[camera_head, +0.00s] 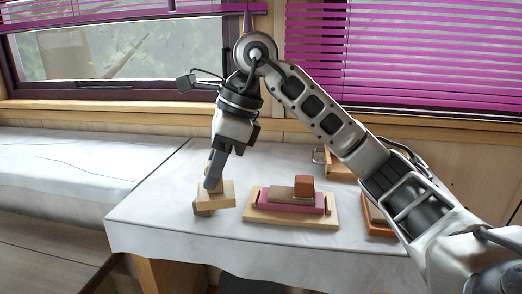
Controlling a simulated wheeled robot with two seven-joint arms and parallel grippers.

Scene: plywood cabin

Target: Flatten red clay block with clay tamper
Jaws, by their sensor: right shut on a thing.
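The red clay block (304,184) is a small upright cube. It sits on a flat tan slab (283,194), on a magenta piece (284,205) over a light wooden board (289,222) on the table. My right gripper (214,180) points down at the left of the board, shut on the clay tamper (216,195), a pale wooden block. The gripper hides the tamper's upper part. The tamper is apart from the clay; I cannot tell whether it touches the table. My left gripper is not in view.
The table (160,215) has a white cloth and free room left of the tamper. A reddish wooden tray (376,226) and a wooden box (340,172) stand at the right, partly behind my right arm. Windows with magenta blinds (410,55) are behind.

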